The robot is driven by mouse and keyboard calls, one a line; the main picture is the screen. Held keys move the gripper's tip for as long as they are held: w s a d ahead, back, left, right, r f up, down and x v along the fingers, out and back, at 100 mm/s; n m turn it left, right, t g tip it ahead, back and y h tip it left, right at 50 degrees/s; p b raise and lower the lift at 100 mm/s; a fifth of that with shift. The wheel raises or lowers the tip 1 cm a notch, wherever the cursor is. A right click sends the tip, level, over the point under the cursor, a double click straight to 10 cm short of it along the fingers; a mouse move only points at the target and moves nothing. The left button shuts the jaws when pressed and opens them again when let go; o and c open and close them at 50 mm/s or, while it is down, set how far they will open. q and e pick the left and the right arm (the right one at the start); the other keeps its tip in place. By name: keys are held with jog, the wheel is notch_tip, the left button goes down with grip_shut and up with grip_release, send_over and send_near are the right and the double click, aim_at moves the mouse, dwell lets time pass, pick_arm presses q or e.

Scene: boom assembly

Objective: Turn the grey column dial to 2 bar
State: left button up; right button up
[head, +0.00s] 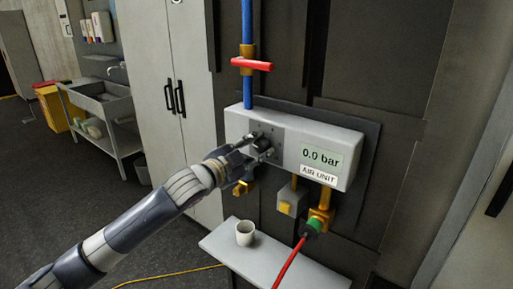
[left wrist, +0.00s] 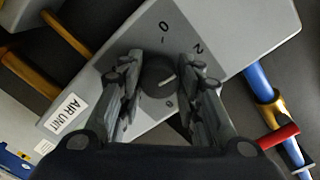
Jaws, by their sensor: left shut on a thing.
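The black dial (head: 262,142) sits on a grey square plate at the left of the wall-mounted air unit (head: 316,129). The unit's display (head: 323,157) reads 0.0 bar. My left gripper (head: 257,149) is shut on the dial, with a finger on either side. In the left wrist view the dial (left wrist: 158,78) shows between the fingers of my left gripper (left wrist: 161,72). Other marks are partly hidden or too small. My right gripper is out of view.
A blue pipe with a red lever (head: 251,64) rises above the unit. A yellow-grey valve (head: 287,201) and a green coupling with a red hose (head: 290,262) hang below. A white cup (head: 245,233) stands on a pale shelf (head: 268,262). Grey cabinets stand at left.

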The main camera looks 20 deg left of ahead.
pick_arm(q)
jog(key=o, duration=1.1)
jog(key=shift+c, duration=0.2)
jog(key=shift+s+a, duration=0.15)
jog(key=shift+s, duration=0.1)
jog(key=v, duration=1.1)
jog(key=shift+s, duration=0.2)
